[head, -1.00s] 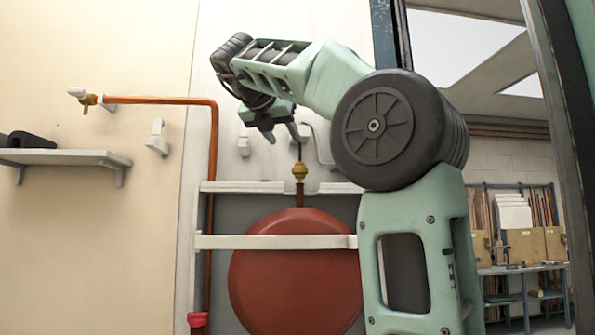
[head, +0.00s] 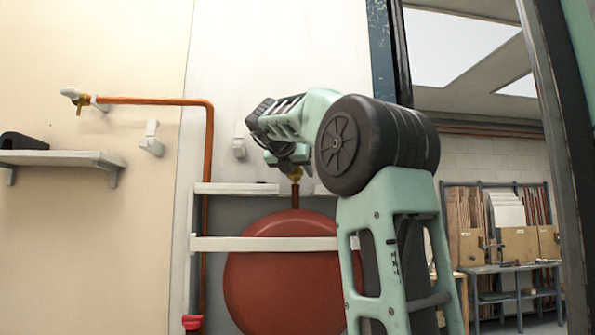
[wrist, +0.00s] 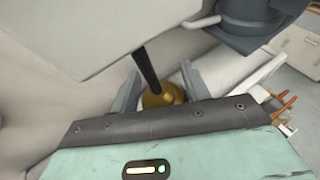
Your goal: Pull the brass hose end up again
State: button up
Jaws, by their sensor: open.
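The brass hose end (head: 295,173) sits on top of the short copper pipe (head: 295,197) that rises from the red tank. In the wrist view the brass hose end (wrist: 160,96) shows as a gold rounded piece, with the dark hose (wrist: 146,68) running into it. My gripper (head: 290,165) is down at the brass end. In the wrist view my gripper's (wrist: 158,88) two grey fingers stand apart, one on each side of the brass end. Its lower part is hidden behind my gripper's body, and I cannot tell whether a finger touches it.
The round red tank (head: 275,275) stands behind a white rail (head: 265,244), with a white ledge (head: 235,188) above. A copper pipe (head: 208,150) runs down at the left from a brass valve (head: 82,102). A shelf (head: 60,158) is on the left wall.

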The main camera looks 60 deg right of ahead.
grip_shut()
notch_tip(320, 180, up, 3)
jog(key=p, duration=0.2)
jog(key=shift+r+p, duration=0.1)
jog(key=shift+p, duration=0.3)
grip_release()
jog(key=shift+a, duration=0.1)
jog(key=b+v, duration=0.1)
jog(key=v, duration=1.6)
jog(key=shift+b, duration=0.35)
